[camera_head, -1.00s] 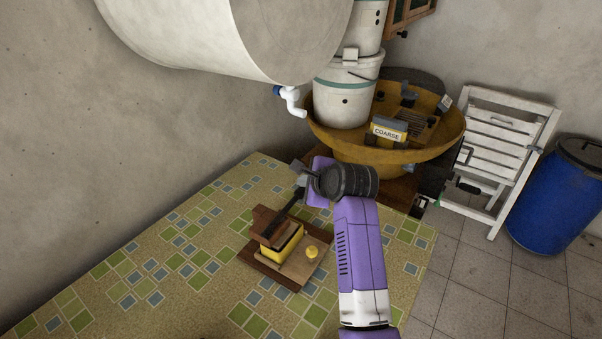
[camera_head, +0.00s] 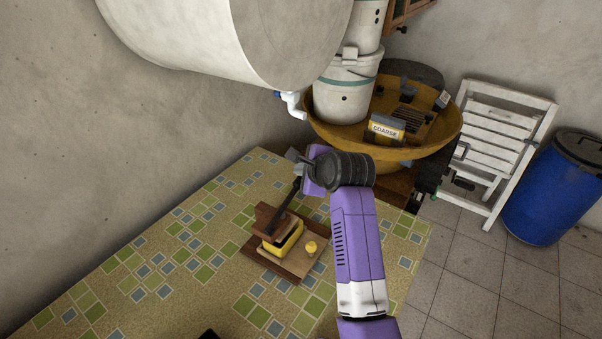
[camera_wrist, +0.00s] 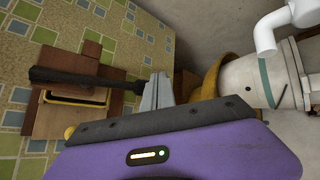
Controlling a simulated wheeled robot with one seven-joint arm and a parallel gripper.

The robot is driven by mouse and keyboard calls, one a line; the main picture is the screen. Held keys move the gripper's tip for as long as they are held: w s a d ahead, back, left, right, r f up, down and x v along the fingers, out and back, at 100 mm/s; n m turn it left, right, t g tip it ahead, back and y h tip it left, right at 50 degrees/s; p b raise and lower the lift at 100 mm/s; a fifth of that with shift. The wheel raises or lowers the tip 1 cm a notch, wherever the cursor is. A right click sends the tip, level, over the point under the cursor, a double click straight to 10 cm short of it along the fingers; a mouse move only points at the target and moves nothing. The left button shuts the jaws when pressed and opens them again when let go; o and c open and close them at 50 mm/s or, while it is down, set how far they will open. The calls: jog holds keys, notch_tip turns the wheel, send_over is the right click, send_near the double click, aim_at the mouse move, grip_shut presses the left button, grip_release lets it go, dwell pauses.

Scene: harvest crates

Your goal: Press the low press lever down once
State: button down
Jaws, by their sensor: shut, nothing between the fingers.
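The low press (camera_head: 290,265) stands on the tiled table, with a dark wooden base, a yellow frame and a wooden block on top. Its dark lever (camera_head: 284,212) slants up from the block towards my gripper. In the wrist view the lever (camera_wrist: 85,79) runs across the press, and its right end meets the fingers in the picture. My gripper (camera_head: 293,155) is shut and empty, at the lever's raised end. The grey fingers show in the wrist view (camera_wrist: 156,92). I cannot tell whether they touch the lever.
A yellow knob (camera_head: 311,247) sits on the press base. A large white tank (camera_head: 190,35) with a tap (camera_head: 292,104) hangs above the table. A yellow basin (camera_head: 440,133) holds a box marked COARSE. The table's left side is clear.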

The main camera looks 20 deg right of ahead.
jog(key=r+p, duration=0.3)
jog(key=a+r+p, duration=0.1)
jog(key=shift+s+r+p, duration=0.35)
jog(key=shift+s+p, duration=0.05)
dwell(0.9)
